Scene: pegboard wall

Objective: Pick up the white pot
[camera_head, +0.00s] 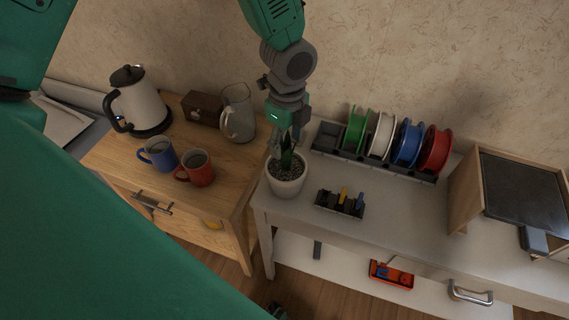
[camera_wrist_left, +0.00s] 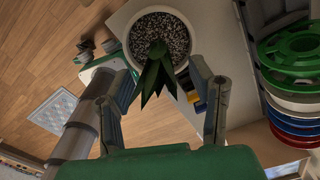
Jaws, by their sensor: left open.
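The white pot (camera_head: 287,188) stands upright at the left end of the white table, holding dark speckled soil and a green spiky plant (camera_head: 287,158). My left gripper (camera_head: 286,145) is above the pot, around the plant's upper leaves. In the left wrist view the gripper (camera_wrist_left: 160,78) is open, with one finger on each side of the plant. The white pot (camera_wrist_left: 188,62) lies beyond the fingertips there, and its rim looks clear of them. The leaves (camera_wrist_left: 158,70) point toward the palm.
A small black holder (camera_head: 340,205) stands right of the pot, and a rack of coloured spools (camera_head: 400,145) behind it. The wooden cabinet left of it bears a glass jug (camera_head: 238,115), red mug (camera_head: 197,169), blue mug (camera_head: 160,154) and kettle (camera_head: 140,105).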

